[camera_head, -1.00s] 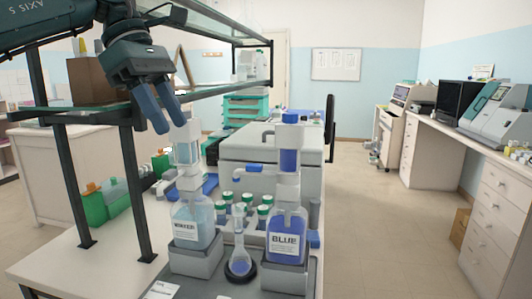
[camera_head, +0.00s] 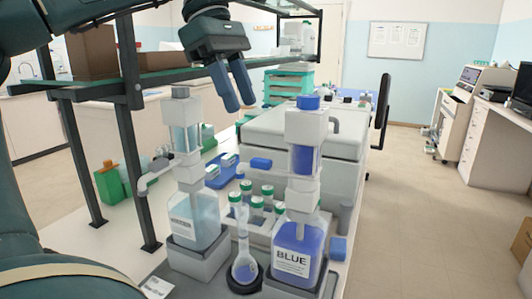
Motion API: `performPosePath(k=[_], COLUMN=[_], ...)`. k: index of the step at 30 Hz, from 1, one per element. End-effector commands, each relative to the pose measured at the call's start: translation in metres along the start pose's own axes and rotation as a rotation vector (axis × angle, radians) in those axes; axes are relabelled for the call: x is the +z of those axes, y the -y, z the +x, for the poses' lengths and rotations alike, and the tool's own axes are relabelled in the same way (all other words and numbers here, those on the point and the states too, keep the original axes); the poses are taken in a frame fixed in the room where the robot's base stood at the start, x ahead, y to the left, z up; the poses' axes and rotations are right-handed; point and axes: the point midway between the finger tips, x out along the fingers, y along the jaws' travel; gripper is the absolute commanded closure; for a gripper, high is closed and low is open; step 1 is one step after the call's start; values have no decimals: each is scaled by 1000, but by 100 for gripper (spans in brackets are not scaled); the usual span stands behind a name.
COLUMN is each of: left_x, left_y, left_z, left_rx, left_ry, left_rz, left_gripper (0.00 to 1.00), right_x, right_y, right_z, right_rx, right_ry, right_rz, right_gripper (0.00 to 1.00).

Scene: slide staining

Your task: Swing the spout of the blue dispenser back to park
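The blue dispenser (camera_head: 297,232) is a bottle of blue liquid labelled BLUE, with a white and blue column and a blue cap. Its spout (camera_head: 261,163) has a blue end and points left from the column, roughly above the neck of a small flask (camera_head: 244,268). I cannot tell whether it is exactly over the flask's mouth. My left gripper (camera_head: 239,108) hangs above and left of the spout, fingers down and apart, with nothing between them. It touches neither dispenser as far as I can see. My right gripper is out of view.
A second dispenser (camera_head: 195,222) with pale liquid stands to the left, its spout (camera_head: 153,180) pointing left. Several green-capped bottles (camera_head: 256,209) stand behind the flask. A shelf frame (camera_head: 131,137) rises at the left. A white machine (camera_head: 343,165) is behind the blue dispenser.

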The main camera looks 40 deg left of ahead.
Motion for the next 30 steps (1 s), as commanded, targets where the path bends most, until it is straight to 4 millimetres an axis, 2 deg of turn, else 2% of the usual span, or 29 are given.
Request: performPosePath(k=[1,6,12,15,21,28,30], left_x=[-2,-1,-1,0,0,0,0], left_y=[0,1,1,0,0,0,0], left_z=[14,50,85,96,104,105,105], left_rx=[-3,-4,-3,-2,-1,0,0], left_ry=[-1,-1,-1,-1,0,0,1], left_rz=[0,1,0,0,0,0,-1], left_gripper=[62,62,62,62,62,62,68], right_x=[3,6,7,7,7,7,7], right_y=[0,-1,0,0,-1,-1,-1], right_z=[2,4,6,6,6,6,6], right_rx=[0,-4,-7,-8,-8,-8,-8], right_ry=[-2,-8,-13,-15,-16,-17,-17], right_rz=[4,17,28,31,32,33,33], right_gripper=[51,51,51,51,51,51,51])
